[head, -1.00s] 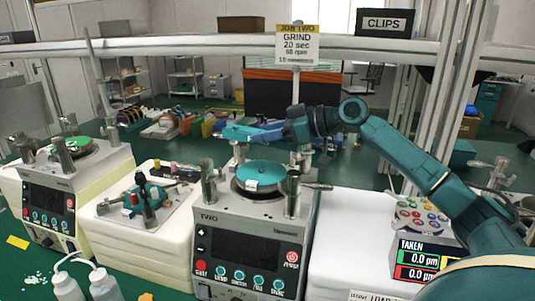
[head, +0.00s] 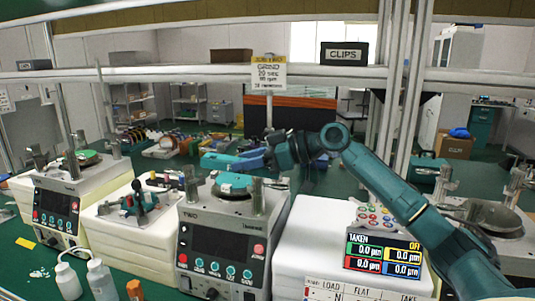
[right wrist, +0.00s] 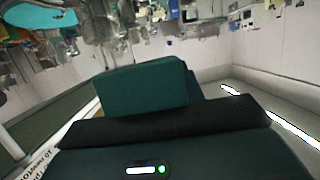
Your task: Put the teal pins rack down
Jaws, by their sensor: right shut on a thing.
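My right gripper (head: 236,161) reaches in from the right, above the second lapping machine (head: 226,240). It is shut on a teal-blue piece, which I take to be the teal pins rack (head: 214,160). Its pins cannot be made out, and it is held in the air above the machine's round plate. In the right wrist view a dark teal block (right wrist: 145,85) stands in front of the gripper body; the fingertips are hidden there. My left gripper is not in view.
A teal disc (head: 235,183) lies on the second machine's plate. White blocks (head: 310,245) stand either side of this machine, the left one bearing a small red-and-teal device (head: 142,203). A readout panel (head: 383,254) is at the right. White bottles (head: 68,281) stand front left.

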